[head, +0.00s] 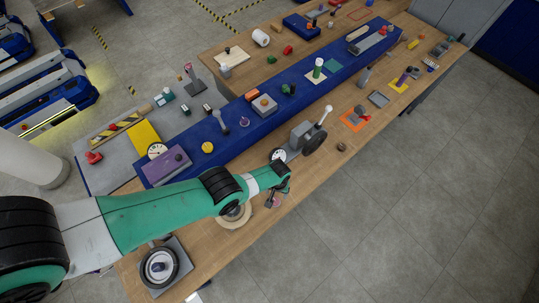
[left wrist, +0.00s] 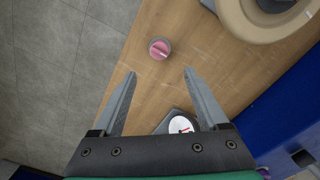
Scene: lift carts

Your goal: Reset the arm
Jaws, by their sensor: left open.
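My left arm reaches in from the left in the head view. Its gripper (head: 274,194) is over the front part of the wooden table (head: 336,112). In the left wrist view the left gripper (left wrist: 159,73) is open, with nothing between its two grey fingers. A small round pink piece (left wrist: 159,48) lies on the wood just beyond the fingertips, apart from them. A dial gauge (left wrist: 181,125) sits near the base of the right finger, partly hidden by the gripper. My right gripper is in neither view.
A beige ring (left wrist: 240,22) lies near the pink piece. A grey vise-like device (head: 305,137) stands beside the gripper. A wheel on a plate (head: 159,268) lies at the table's near end. A blue strip (head: 230,135) with several parts runs along the table. Open floor (head: 430,220) lies right.

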